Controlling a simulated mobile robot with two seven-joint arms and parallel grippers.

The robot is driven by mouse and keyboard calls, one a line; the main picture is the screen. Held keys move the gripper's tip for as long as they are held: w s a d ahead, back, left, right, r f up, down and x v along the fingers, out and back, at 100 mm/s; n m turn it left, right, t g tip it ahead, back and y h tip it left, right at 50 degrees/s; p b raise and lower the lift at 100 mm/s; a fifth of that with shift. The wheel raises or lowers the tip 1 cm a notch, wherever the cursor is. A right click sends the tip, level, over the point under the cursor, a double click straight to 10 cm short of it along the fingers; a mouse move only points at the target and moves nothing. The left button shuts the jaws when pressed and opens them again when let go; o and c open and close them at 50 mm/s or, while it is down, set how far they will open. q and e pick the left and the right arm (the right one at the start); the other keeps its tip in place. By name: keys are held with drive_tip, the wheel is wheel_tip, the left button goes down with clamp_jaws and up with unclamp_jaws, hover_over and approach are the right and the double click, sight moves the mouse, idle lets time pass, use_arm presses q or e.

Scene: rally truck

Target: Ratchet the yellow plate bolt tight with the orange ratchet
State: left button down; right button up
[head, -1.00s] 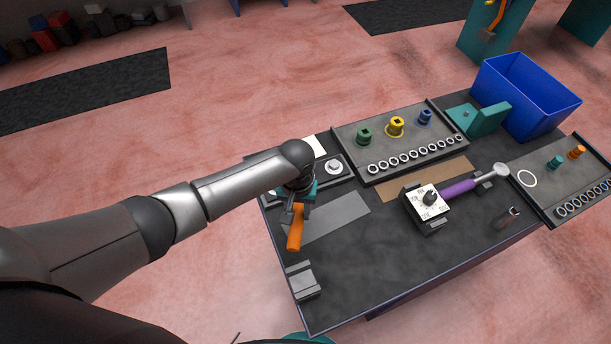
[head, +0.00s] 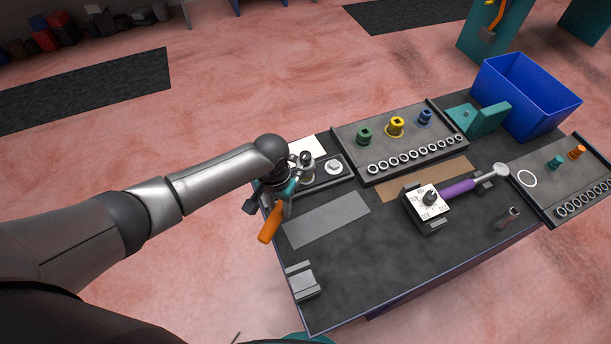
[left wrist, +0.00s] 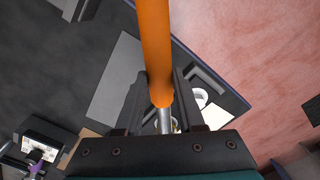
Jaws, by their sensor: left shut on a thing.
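A dark plate (head: 325,181) with a silvery upright piece (head: 307,160) and a pale round bolt (head: 334,167) lies just right of the gripper. I cannot make out the yellow plate bolt for certain. My right gripper is not in view.
A socket tray (head: 348,138) stands behind, with green, yellow and blue sockets. A dial block (head: 428,204) with a purple-handled tool (head: 458,190) lies to the right. A blue bin (head: 527,95) stands at the far right. The bench's front middle (head: 370,255) is clear.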

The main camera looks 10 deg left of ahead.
use_arm(q)
drive_tip(key=shift+s+d+n, duration=0.2)
drive_tip(key=shift+d+n, duration=0.3)
drive_tip(key=shift+d, duration=0.1)
drive_tip(key=c, duration=1.1)
unclamp_jaws()
clamp_jaws()
drive_tip(key=shift+w, duration=0.1)
drive_tip(key=shift+o, duration=0.2)
unclamp_jaws()
clamp_jaws()
drive_tip(key=shift+d+r, duration=0.1)
drive_tip(key=shift+d, duration=0.1)
idle(0.8)
